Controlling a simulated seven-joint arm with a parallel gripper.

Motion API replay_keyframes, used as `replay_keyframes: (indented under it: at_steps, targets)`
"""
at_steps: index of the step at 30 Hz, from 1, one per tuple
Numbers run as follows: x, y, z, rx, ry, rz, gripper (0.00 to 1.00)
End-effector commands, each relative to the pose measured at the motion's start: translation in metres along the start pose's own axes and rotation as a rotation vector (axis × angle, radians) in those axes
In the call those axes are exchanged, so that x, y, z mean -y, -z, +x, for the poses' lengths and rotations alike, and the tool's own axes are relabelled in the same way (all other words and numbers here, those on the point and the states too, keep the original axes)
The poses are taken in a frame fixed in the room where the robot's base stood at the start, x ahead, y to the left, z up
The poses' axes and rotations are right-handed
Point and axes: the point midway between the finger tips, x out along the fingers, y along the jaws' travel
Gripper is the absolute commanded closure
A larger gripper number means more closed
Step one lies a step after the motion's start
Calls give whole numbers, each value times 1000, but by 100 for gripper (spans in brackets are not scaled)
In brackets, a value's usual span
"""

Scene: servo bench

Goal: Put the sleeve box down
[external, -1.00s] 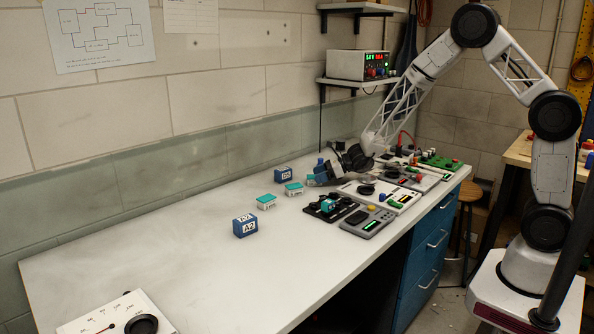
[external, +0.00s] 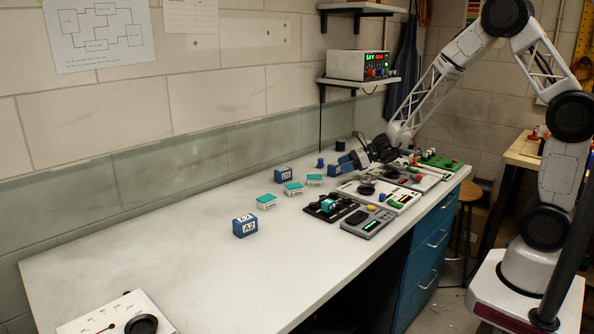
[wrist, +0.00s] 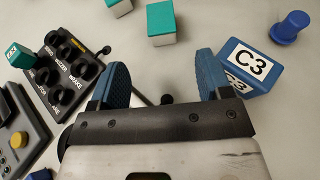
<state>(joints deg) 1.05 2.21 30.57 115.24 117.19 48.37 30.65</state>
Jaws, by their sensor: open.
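My gripper (wrist: 163,85) is open, its two blue fingers spread with nothing between them. Blue boxes with white labels are on the bench. The one marked C3 (wrist: 248,66) is just beyond the right finger in the wrist view; I cannot tell whether they touch. In the external view, my gripper (external: 352,160) is low over the back right of the bench, beside a blue box (external: 336,171) partly hidden by it. The box marked A2 (external: 245,226) stands mid-bench, and another labelled blue box (external: 283,174) stands near the wall. Which box is the sleeve box is unclear.
Several teal-topped white blocks (external: 293,188) sit on the bench. A blue peg (wrist: 290,27) is beyond C3. A black socket panel (wrist: 68,72) lies to the left in the wrist view. A black cylinder (external: 340,145) stands at the back. The bench's left half (external: 150,255) is mostly clear.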

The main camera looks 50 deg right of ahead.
Motion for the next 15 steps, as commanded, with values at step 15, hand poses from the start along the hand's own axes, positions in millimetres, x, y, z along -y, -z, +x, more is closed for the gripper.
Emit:
replay_keyframes:
  at_steps: [15]
  targets:
    - [0, 0, -7, 0, 0, 0, 28]
